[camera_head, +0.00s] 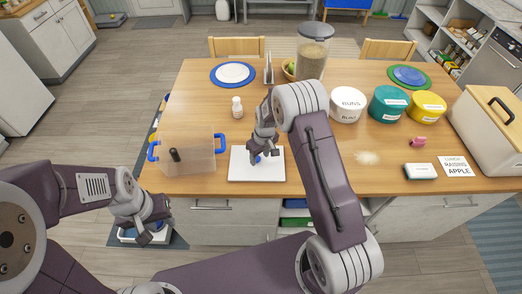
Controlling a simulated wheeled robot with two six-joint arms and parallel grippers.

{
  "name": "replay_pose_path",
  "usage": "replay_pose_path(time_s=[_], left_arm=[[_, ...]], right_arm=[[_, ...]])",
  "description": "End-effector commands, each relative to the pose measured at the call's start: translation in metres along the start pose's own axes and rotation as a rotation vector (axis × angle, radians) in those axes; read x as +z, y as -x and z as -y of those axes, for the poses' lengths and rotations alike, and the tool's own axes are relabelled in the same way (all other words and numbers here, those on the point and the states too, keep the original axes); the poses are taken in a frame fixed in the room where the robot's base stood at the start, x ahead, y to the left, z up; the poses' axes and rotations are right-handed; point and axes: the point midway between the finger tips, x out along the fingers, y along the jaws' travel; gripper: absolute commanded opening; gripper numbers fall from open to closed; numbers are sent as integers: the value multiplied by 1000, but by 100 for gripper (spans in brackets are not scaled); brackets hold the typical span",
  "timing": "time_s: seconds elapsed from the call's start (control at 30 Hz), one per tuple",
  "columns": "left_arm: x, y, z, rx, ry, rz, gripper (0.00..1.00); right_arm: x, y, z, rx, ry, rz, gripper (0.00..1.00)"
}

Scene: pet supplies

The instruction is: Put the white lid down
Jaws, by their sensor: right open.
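The white lid (240,174), a flat rectangular white panel, lies on the wooden table near its front edge, just right of a clear bin with blue handles. My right gripper (257,159) is open and low over the middle of the lid. A bit of blue shows at its fingertips; I cannot tell whether it belongs to the lid or the gripper, nor whether the fingers touch the lid. My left gripper (151,236) hangs in front of the table, at the lower left, away from the lid; its jaws are too small to judge.
The clear bin (200,158) holds a dark object. A white bottle (237,107) stands behind the lid. White, teal and yellow tubs, a tall clear jar (312,58) and a cream box (491,132) stand to the right. A pale spill (367,158) lies right of my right arm.

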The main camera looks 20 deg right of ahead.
Motion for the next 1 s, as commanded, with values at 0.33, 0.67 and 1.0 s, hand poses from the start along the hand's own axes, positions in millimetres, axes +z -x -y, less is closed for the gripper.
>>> replay_pose_path(time_s=[0.33,0.67,1.0], left_arm=[[2,-14,0,0,0,1,36],[2,-15,0,0,0,0,36],[2,-15,0,0,0,1,36]], right_arm=[[0,83,0,2,0,-4,49],[2,108,1,0,-3,2,49],[146,144,54,27,-325,32,49]])
